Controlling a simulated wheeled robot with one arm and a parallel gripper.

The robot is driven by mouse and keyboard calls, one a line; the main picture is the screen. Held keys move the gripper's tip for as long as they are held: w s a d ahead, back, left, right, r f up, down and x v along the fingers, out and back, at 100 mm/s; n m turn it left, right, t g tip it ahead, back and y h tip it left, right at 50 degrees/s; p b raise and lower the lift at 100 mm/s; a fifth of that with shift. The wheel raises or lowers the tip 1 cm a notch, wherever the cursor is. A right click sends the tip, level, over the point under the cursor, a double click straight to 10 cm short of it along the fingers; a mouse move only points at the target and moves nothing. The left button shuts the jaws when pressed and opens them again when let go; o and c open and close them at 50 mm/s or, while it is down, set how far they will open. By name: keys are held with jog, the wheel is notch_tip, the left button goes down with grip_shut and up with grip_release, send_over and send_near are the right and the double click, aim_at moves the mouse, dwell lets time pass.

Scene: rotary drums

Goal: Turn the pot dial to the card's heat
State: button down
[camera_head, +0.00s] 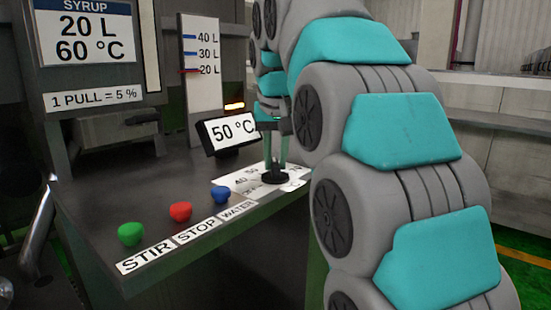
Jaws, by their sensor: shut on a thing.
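The card (84,33) at the upper left reads SYRUP, 20 L, 60 °C. A small display (232,132) on the panel reads 50 °C. The pot dial (275,177) is a small black knob on a white scale plate (228,182) at the panel's right side. Marks like 40 and 50 show on the plate; the others are hidden or too small to read. My gripper (276,165) points down and is shut on the dial. My arm hides the area behind and to the right of it. The dial's pointer cannot be made out.
Green (131,234), red (180,211) and blue (220,194) buttons stand left of the dial, labelled STIR, STOP and WATER. A level gauge (202,75) marked 20 L to 40 L stands behind. A sign (106,97) reads 1 PULL = 5 %. The panel's middle is clear.

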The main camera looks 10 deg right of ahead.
jog(key=c, duration=0.8)
grip_release()
jog(key=shift+o, duration=0.2)
jog(key=shift+r, duration=0.15)
